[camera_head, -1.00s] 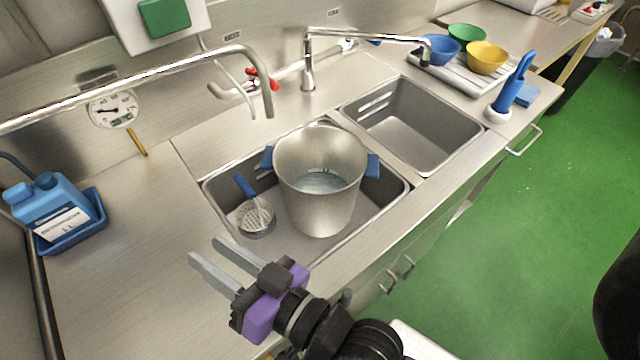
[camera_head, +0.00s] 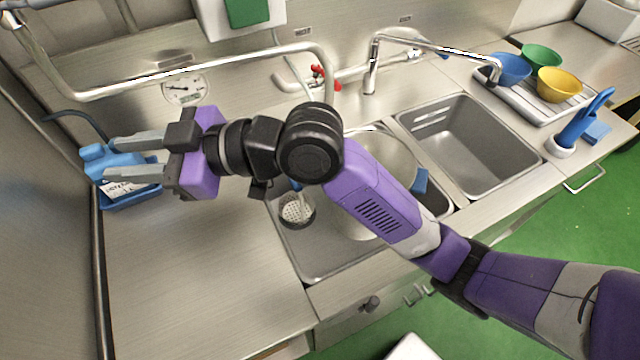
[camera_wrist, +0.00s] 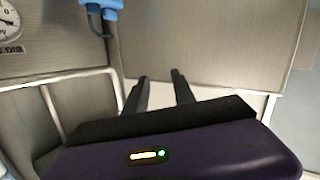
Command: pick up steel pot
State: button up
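The steel pot (camera_head: 388,160) stands in the left sink basin. My arm crosses in front of it and hides much of it. A blue handle pad (camera_head: 419,181) shows on its right side. My gripper (camera_head: 115,158) is to the left of the pot, raised over the left counter, with its fingers pointing left. The two fingers are apart with nothing between them. In the wrist view the fingers (camera_wrist: 159,78) also stand apart and empty, and the pot is not seen there.
A skimmer (camera_head: 297,210) lies in the left basin. The right basin (camera_head: 470,145) is empty. A blue jug (camera_head: 100,160) sits in a tray behind my fingers. Taps (camera_head: 370,75) arch over the sinks. Bowls (camera_head: 558,85) stand at the back right. The left front counter is clear.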

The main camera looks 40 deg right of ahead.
jog(key=s+d+f+n+g+h, duration=0.1)
jog(key=s+d+f+g+h, duration=0.2)
jog(key=d+f, duration=0.4)
jog(key=s+d+f+n+g+h+p, duration=0.1)
jog(key=s+d+f+g+h, duration=0.15)
jog(key=d+f, duration=0.45)
jog(key=s+d+f+n+g+h, duration=0.1)
jog(key=s+d+f+g+h, duration=0.25)
jog(key=d, duration=0.65)
jog(key=s+d+f+h, duration=0.1)
jog(key=s+d, duration=0.2)
jog(key=d, duration=0.1)
jog(key=s+d+f+g+h, duration=0.1)
jog(key=s+d, duration=0.2)
jog(key=d, duration=0.2)
jog(key=s+d+f+g+h, duration=0.1)
jog(key=s+d, duration=0.3)
jog(key=d, duration=0.1)
jog(key=shift+f+n, duration=0.25)
jog(key=shift+n, duration=0.05)
jog(key=shift+s+a+f+p, duration=0.15)
jog(key=shift+f+p, duration=0.45)
jog(key=shift+f, duration=1.15)
jog(key=shift+w+a+f+p, duration=0.1)
jog(key=shift+f+p, duration=0.45)
jog(key=shift+f, duration=1.2)
grip_shut()
